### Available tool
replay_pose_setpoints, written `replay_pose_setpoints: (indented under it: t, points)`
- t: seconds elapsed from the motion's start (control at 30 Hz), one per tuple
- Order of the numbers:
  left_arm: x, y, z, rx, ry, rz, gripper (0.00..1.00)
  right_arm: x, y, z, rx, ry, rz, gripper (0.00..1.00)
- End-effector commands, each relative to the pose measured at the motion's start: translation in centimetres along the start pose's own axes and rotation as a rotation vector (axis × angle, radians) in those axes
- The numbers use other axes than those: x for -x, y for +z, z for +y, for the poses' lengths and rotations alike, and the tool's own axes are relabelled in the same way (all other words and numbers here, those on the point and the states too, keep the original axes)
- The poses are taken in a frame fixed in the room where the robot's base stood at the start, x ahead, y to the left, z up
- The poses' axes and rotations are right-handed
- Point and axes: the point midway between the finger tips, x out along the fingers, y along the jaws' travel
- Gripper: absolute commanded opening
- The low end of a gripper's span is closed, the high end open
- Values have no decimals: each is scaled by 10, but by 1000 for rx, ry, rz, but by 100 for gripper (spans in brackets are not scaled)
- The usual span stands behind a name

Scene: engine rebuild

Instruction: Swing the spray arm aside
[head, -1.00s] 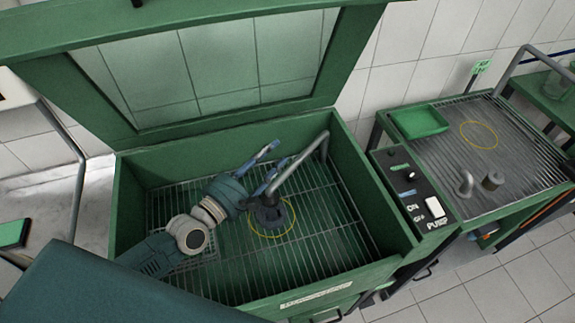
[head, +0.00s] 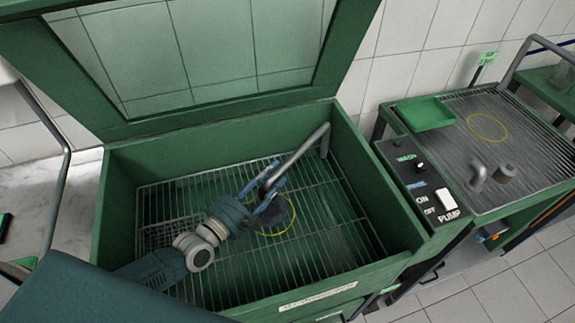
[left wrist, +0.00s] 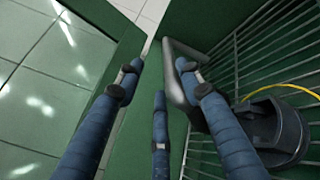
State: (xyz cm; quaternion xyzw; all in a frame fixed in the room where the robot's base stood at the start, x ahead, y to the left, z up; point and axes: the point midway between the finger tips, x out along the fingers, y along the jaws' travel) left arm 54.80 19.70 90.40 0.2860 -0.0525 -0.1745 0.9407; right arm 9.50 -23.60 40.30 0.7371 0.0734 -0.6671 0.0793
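The spray arm (head: 304,150) is a grey bent pipe rising at the washer's back right corner and slanting down left over the grate. It also shows in the left wrist view (left wrist: 174,86). My left gripper (head: 264,180) reaches in from the lower left, and its blue fingers are spread around the pipe's lower end. In the left wrist view the fingers are apart, with the pipe close beside the right finger; I cannot tell whether they touch. A dark part (left wrist: 275,130) sits on the grate below, partly hidden by the gripper in the head view. My right gripper is out of view.
The green washer tub (head: 120,205) has walls all round and a raised windowed lid (head: 215,55) behind. A control panel (head: 425,190) adjoins its right side. A yellow ring (head: 290,226) marks the grate. Beyond stands a slatted table (head: 520,130) with a green tray (head: 425,115).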

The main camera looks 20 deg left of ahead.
Motion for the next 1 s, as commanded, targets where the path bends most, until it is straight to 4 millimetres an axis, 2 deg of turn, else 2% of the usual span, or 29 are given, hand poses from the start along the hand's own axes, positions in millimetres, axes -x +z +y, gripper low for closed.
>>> replay_pose_setpoints:
  t: [0.03,0.1,0.3,0.43,0.6,0.87,0.9,1.0]
  points:
    - [-1,-11,-7,0,0,3,37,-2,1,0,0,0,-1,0]
    - [-5,-18,-11,0,3,-2,37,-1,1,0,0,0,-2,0]
    - [-47,-14,-9,1,3,-2,37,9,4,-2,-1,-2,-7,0]
    - [-64,-16,-10,2,3,-1,37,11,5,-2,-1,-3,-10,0]
    - [-74,-16,-11,1,0,-1,37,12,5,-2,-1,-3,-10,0]
    - [-75,-16,-11,1,0,-1,37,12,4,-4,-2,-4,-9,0]
    - [-75,-16,-11,1,0,-1,35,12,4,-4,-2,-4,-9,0]
    - [-75,-16,-11,1,1,-1,15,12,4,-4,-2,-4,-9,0]
